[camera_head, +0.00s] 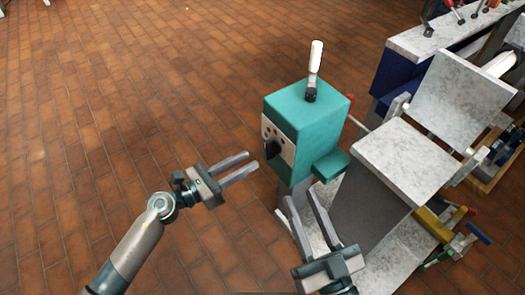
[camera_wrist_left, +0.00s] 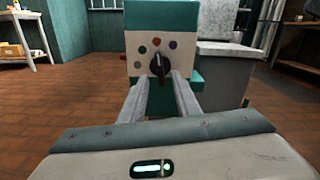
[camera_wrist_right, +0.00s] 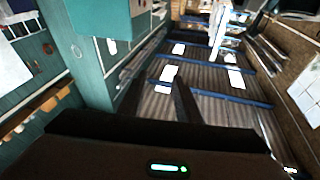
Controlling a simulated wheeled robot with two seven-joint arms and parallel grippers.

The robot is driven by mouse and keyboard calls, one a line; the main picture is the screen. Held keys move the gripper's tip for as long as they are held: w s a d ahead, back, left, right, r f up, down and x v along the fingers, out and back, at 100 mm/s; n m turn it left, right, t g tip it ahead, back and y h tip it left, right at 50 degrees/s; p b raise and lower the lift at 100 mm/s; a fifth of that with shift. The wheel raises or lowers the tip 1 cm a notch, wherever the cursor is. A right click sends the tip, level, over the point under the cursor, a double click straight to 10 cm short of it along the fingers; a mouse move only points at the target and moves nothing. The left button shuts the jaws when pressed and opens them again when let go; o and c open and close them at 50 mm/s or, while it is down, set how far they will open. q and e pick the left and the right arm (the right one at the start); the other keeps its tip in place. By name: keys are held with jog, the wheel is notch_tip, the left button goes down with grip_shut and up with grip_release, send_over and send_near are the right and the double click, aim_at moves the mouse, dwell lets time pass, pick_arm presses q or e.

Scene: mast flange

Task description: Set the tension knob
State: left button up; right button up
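The tension knob is a dark pointer knob (camera_wrist_left: 158,66) on the white front panel (camera_wrist_left: 187,53) of a teal machine (camera_head: 307,115). Several coloured dots surround the knob in the left wrist view. In the head view the knob (camera_head: 272,148) is on the machine's left face. My left gripper (camera_head: 252,161) is open and empty, its fingers pointing at the knob. In the left wrist view the knob appears between the fingertips, apparently just beyond them. My right gripper (camera_head: 299,194) is open below and in front of the machine, with nothing seen between its fingers.
A white-handled lever (camera_head: 314,66) stands on the machine's top. A teal ledge (camera_head: 331,165) juts from its right side. A grey block with a marbled top (camera_head: 405,158) stands close on the right. Tools lie on a bench at upper right. The floor on the left is clear.

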aim_at(266, 151)
pick_arm(q)
jog(key=x, duration=0.6)
jog(key=shift+w+d, duration=0.2)
jog(key=shift+d, duration=0.05)
grip_shut()
